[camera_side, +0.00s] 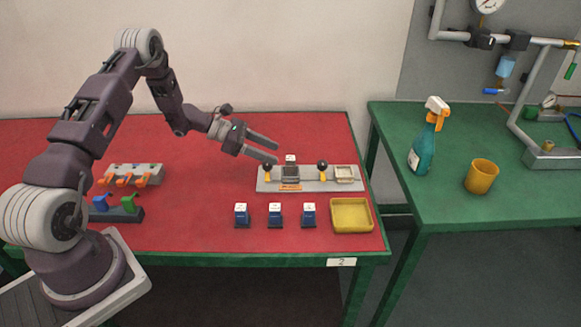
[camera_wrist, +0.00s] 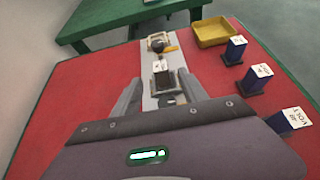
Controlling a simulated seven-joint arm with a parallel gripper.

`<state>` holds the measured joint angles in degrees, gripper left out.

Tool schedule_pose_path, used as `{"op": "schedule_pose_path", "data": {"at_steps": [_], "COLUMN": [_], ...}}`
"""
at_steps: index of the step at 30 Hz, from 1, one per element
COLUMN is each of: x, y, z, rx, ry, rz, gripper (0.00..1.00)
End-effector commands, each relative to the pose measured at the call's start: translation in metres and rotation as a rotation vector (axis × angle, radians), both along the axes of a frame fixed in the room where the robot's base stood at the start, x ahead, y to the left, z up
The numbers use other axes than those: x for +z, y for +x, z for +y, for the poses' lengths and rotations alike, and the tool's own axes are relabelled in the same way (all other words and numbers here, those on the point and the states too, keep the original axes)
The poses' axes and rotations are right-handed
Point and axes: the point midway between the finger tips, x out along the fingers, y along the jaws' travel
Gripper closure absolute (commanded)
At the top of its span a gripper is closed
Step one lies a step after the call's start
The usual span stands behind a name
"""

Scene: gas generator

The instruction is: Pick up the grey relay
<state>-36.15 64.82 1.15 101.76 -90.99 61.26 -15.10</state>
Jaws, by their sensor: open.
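The grey relay (camera_side: 290,171) sits in a socket on the light grey panel (camera_side: 266,183) on the red table top, with a white label on its top. It also shows in the wrist view (camera_wrist: 162,79), between the fingers of my gripper and beyond them. My gripper (camera_side: 276,152) is open and empty, tilted downward, above and to the left of the relay in the side view. Both fingers show in the wrist view (camera_wrist: 159,82), one on each side of the relay in the picture. No contact with the relay is visible.
Black-knobbed levers (camera_side: 322,170) stand on both sides of the relay; an empty socket (camera_side: 344,174) is at the panel's right end. Several blue relays (camera_side: 275,216) and a yellow tray (camera_side: 351,229) stand in front. Orange clips (camera_side: 123,181) are at left.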

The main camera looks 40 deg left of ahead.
Motion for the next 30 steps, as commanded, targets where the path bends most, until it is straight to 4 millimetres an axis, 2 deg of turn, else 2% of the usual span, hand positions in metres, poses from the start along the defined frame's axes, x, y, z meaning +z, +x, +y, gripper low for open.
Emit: {"op": "schedule_pose_path", "data": {"at_steps": [12,20,27,28,30], "x": [-0.03,-0.032,-0.032,-0.032,-0.032], "y": [0.04,0.043,0.043,0.043,0.043], "z": [-0.043,-0.045,-0.045,-0.045,-0.045], "rx": [0.003,0.005,0.004,0.004,0.004], "ry": [-0.003,-0.003,-0.003,-0.003,-0.003], "rz": [0.002,0.001,0.001,0.001,0.001], "gripper": [0.49,0.49,0.96,1.0,1.0]}}
